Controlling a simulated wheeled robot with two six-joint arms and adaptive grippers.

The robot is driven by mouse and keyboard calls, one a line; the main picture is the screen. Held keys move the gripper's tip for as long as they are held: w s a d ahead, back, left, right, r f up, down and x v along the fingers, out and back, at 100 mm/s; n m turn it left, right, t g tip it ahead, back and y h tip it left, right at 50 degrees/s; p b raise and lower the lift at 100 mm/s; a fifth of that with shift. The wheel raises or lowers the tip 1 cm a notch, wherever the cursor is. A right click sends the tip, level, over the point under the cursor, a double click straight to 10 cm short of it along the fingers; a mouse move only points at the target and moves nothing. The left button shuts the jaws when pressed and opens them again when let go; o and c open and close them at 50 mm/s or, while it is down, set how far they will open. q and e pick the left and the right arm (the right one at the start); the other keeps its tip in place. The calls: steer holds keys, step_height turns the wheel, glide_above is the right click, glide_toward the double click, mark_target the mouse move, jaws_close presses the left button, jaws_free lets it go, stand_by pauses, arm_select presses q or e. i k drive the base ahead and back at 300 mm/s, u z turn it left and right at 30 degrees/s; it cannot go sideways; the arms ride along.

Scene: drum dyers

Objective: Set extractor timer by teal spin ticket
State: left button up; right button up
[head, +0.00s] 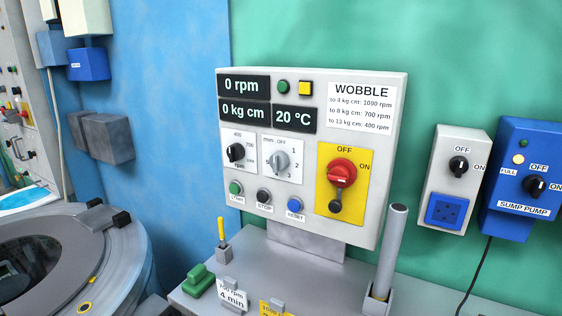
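The grey control panel (312,150) stands upright on a grey top in the middle of the head view. Its timer knob (281,160) is grey, with OFF at the top and 1, 2, 3 down the right side. A black speed knob (236,152) is to its left, marked 400, 700 and rpm. A white ticket (231,294) below reads what looks like 700 rpm, 4 min. A yellow ticket (274,308) beside it is cut off by the frame edge. I cannot make out a teal colour on either ticket. Neither of my grippers is in view.
Displays (244,85) read 0 rpm, 0 kg cm and 20 °C. A red switch (341,173) sits on a yellow plate. A grey post (390,245) stands front right. A green block (198,281) lies front left. A round drum machine (70,262) fills the lower left.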

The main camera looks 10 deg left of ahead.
mark_target(279, 160)
steer(key=z, duration=1.25)
steer(key=i, duration=0.35)
steer(key=u, duration=1.45)
